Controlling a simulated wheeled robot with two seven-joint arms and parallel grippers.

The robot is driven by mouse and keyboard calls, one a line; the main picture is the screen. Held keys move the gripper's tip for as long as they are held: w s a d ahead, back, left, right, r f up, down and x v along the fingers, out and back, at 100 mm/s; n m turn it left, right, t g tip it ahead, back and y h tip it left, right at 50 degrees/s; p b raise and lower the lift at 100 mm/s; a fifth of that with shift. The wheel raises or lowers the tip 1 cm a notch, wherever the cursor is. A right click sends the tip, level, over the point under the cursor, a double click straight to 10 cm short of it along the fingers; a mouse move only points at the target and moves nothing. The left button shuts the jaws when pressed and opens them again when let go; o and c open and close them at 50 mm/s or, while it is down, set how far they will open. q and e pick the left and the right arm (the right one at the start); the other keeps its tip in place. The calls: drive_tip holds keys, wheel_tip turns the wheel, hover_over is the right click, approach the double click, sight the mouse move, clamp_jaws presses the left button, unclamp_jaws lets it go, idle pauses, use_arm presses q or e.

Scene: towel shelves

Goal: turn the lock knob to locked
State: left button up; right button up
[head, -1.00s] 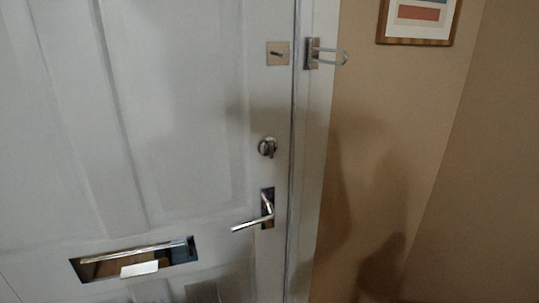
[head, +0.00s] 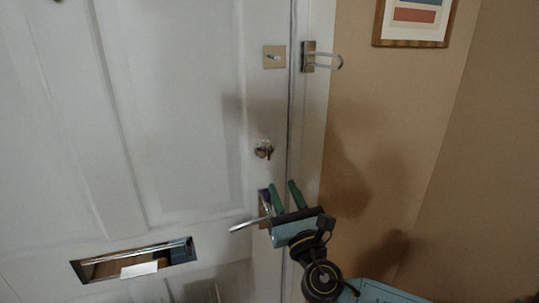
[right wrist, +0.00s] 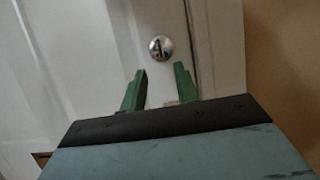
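The lock knob (head: 264,149) is a small round metal thumb-turn on the white door (head: 190,110), above the lever handle (head: 247,224). Its tab looks close to upright in the head view. It also shows in the right wrist view (right wrist: 161,47), beyond the fingertips and between their lines. My right gripper (head: 283,185) is open and empty, with two green fingers pointing up toward the knob from just below it; they also show in the right wrist view (right wrist: 159,72). The gripper covers part of the handle's plate. My left gripper is not in view.
A metal swing-bar latch (head: 322,60) is on the frame beside a small door plate (head: 274,57). A mail slot (head: 135,260) with a white paper is low on the door. A framed picture (head: 416,24) hangs on the tan wall. The door around the knob is clear.

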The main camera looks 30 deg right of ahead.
sight(269, 155)
drive_tip(key=p+x, duration=0.1)
drive_tip(key=x, duration=1)
drive_tip(key=shift+w+f+p, duration=0.1)
drive_tip(key=shift+p, duration=0.2)
drive_tip(key=shift+c, duration=0.3)
clamp_jaws()
